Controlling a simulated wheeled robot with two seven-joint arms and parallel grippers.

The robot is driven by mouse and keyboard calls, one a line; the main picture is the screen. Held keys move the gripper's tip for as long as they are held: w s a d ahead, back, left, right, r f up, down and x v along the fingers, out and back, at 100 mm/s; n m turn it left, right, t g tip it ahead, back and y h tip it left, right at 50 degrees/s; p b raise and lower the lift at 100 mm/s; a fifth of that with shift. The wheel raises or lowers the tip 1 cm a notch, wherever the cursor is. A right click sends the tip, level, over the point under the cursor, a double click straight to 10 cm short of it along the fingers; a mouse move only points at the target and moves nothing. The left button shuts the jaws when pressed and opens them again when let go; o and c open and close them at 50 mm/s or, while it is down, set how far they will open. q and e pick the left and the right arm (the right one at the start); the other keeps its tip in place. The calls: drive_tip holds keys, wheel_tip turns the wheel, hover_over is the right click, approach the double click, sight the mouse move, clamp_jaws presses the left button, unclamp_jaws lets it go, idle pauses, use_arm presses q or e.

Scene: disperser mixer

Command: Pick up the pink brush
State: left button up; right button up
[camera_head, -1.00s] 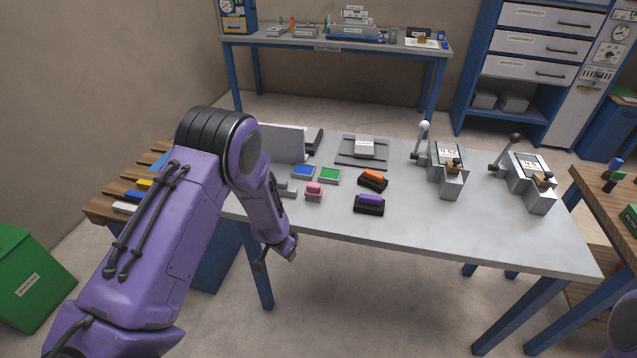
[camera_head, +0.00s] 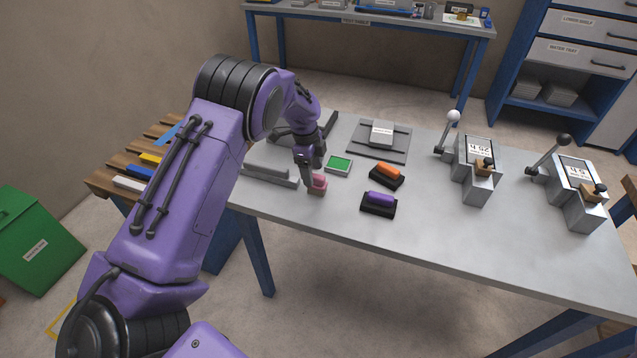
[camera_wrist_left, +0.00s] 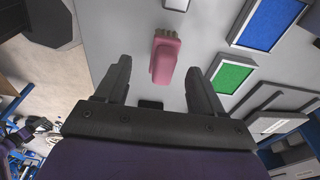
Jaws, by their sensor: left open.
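My left gripper points down at the brush, open and empty. My right gripper is out of view.
A green pad (camera_head: 339,164) lies just right of the gripper. An orange brush (camera_head: 387,173) and a purple brush (camera_head: 379,200) sit on black bases further right. A grey stepped block (camera_head: 270,175) is close on the left. Two lever devices (camera_head: 477,165) stand at the right.

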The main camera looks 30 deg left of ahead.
sight(317, 176)
use_arm(q)
drive_tip(key=shift+s+d+f+p, duration=0.1)
drive_tip(key=shift+d+f+p, duration=0.15)
drive_tip(key=shift+f+p, duration=0.3)
drive_tip(key=shift+s+d+f+p, duration=0.1)
drive_tip(key=shift+d+f+p, duration=0.2)
drive_tip(key=shift+f, duration=0.4)
drive_tip(key=w+f, duration=0.2)
drive_tip(key=f, duration=0.1)
drive_tip(key=shift+f, duration=0.3)
drive_tip(key=shift+s+r, duration=0.15)
drive_tip(key=shift+s, duration=0.05)
drive_tip(key=shift+s+r, duration=0.15)
drive_tip(key=shift+s, duration=0.05)
drive_tip(key=c, duration=0.3)
drive_tip(key=shift+s, duration=0.1)
drive_tip(key=c, duration=0.9)
drive_tip(key=shift+r, duration=0.1)
